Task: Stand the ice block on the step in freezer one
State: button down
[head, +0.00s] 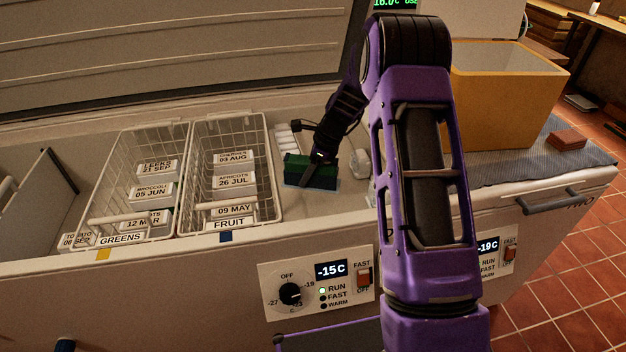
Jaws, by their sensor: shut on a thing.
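The ice block (297,168) is a dark green and blue block inside the open chest freezer (190,262) with the -15C display, right of the FRUIT basket. My gripper (317,168) reaches down from above and is shut on the block, with a dark finger across its near face. The block looks upright, at or just above the pale step (345,201) at the freezer's right end. A light blue patch shows at its foot. I cannot tell whether its base touches. My gripper hides part of the block.
The GREENS basket (105,222) and FRUIT basket (205,232) hold labelled packs. White items (287,139) lie behind the block, and a pale object (360,162) stands right of it. A yellow box (505,100) stands on a striped cloth on the right-hand freezer. My forearm blocks the middle right.

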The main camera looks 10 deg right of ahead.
aim_at(327, 162)
jog(key=shift+f+b, duration=0.4)
jog(key=shift+f, duration=3.6)
jog(key=shift+f, duration=0.1)
jog(key=shift+c, duration=1.6)
grip_release()
jog(key=shift+s, duration=0.1)
jog(key=p+v, duration=0.1)
jog(key=v, duration=1.1)
jog(key=shift+a, duration=0.1)
